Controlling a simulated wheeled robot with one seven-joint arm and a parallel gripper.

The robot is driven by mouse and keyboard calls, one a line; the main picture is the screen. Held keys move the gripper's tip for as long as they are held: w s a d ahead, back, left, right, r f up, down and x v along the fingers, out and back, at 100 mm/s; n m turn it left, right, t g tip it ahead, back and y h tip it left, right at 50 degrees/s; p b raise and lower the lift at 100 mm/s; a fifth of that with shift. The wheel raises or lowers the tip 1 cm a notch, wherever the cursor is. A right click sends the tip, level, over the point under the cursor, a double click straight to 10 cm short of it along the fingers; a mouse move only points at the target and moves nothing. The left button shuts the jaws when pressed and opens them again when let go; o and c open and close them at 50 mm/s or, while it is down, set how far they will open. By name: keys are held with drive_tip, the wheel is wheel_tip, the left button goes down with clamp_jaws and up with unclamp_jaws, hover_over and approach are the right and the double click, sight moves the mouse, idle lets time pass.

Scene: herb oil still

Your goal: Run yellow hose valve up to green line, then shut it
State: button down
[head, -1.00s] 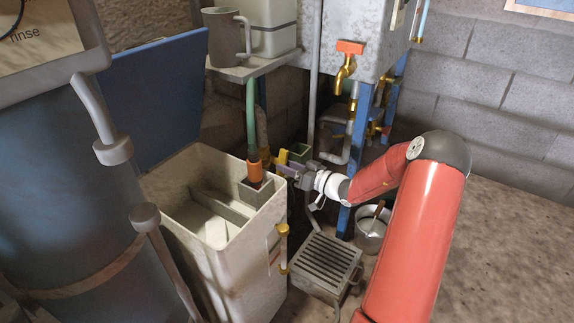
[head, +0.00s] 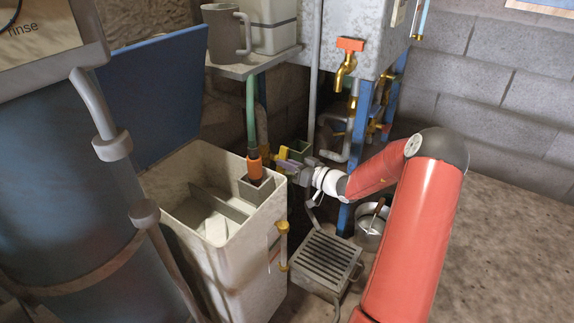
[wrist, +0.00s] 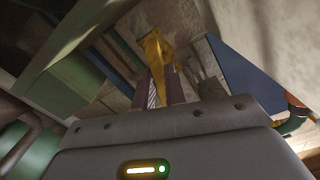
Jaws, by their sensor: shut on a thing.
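My gripper (head: 291,166) reaches in from the right at the far corner of the white tub (head: 233,283). Its jaws are shut on the yellow valve handle (head: 281,154), beside the orange hose end. In the wrist view the yellow handle (wrist: 154,52) stands up between the two fingers (wrist: 165,88). The green hose (head: 250,112) comes down from the shelf to the orange fitting (head: 254,167) over a small box in the tub's corner. A brass-ended sight tube (head: 283,246) is on the tub's right side. Its level and any green line are too small to make out.
A metal tank with an orange-handled brass tap (head: 346,62) stands behind on blue legs. A grated drain box (head: 327,262) and a metal pot (head: 371,226) are on the floor below my arm. A blue barrel (head: 70,200) fills the left. The floor at right is clear.

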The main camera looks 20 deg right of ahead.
drive_tip(key=shift+s+a+r+m+b, duration=0.1)
drive_tip(key=shift+m+b, duration=2)
drive_tip(key=shift+m, duration=1.45)
drive_tip(key=shift+r+m+b, duration=0.1)
drive_tip(key=shift+m+b, duration=2)
drive_tip(key=shift+m, duration=1.45)
drive_tip(key=c, duration=1.5)
unclamp_jaws()
drive_tip(key=shift+o, duration=0.2)
drive_tip(key=v, duration=0.8)
